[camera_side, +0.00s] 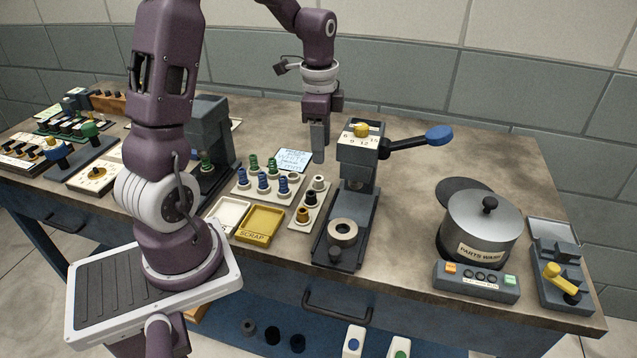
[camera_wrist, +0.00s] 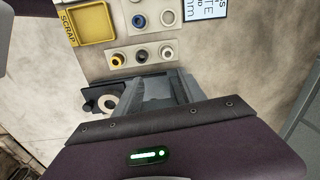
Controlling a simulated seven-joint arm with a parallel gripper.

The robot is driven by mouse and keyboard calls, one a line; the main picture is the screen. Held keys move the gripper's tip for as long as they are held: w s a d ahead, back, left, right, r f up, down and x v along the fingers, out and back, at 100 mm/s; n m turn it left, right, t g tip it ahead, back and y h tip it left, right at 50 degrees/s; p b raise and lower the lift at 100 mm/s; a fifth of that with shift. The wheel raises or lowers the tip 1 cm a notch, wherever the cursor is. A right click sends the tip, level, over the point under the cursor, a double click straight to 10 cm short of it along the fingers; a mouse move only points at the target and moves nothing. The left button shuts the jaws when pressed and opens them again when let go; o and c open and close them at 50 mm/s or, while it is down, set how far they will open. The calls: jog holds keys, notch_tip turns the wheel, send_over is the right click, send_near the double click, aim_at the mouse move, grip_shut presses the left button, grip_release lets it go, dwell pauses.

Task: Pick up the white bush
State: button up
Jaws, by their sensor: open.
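The white bush (camera_side: 319,182) stands at the far end of a small pale rack (camera_side: 318,208), in line with a black bush (camera_side: 311,194) and a brass-coloured bush (camera_side: 303,215). In the wrist view the white bush (camera_wrist: 166,52) is at the right end of that row, upright in its rack. My gripper (camera_side: 318,156) is open and hangs above the bench, pointing down, behind and above the rack in the side view. In the wrist view my gripper's grey fingers (camera_wrist: 165,92) are below the row, apart from the white bush. The space between the fingers is hard to see.
A press (camera_side: 358,160) with a blue-knobbed lever (camera_side: 438,134) stands right of the rack, with a beige ring (camera_side: 342,232) on its base. A peg rack (camera_side: 267,190), a yellow scrap tray (camera_side: 262,224) and a sign (camera_side: 293,161) are nearby. A parts-wash pot (camera_side: 480,225) stands further right.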

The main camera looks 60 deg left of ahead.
aim_at(319, 178)
jog(key=shift+m+g, duration=0.3)
jog(key=shift+m, duration=0.3)
jog(key=a+f, duration=0.1)
jog(key=f, duration=0.1)
jog(key=a+f, duration=0.2)
jog(key=shift+w, duration=0.2)
jog(key=f, duration=0.7)
jog(key=shift+w, duration=0.25)
grip_shut()
